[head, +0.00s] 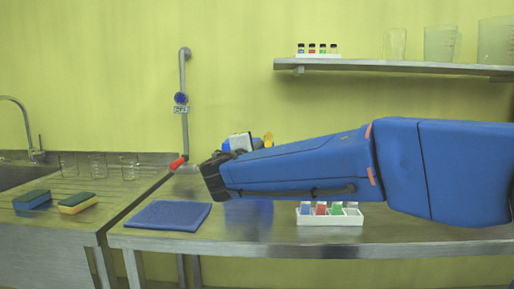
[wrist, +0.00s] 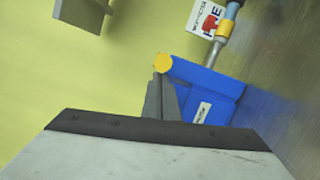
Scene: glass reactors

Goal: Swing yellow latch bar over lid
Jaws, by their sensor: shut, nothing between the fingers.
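A yellow rounded piece (wrist: 163,62), which looks like the end of the latch bar, shows in the wrist view at the upper left corner of a blue box-like body (wrist: 205,75) with a white label. In the head view a yellow bit (head: 268,139) shows just above my blue arm, which hides most of what is behind it. My gripper (wrist: 162,90) has its dark fingers together, empty, with the tips just below the yellow piece. I cannot tell whether they touch it. The lid cannot be told apart from the blue body.
A steel pipe (head: 184,120) with a round blue sign stands on the wall behind the bench. A blue mat (head: 168,215) and a white rack (head: 330,217) with coloured items are on the bench. A shelf (head: 400,67) with glassware hangs above. Sponges lie at left.

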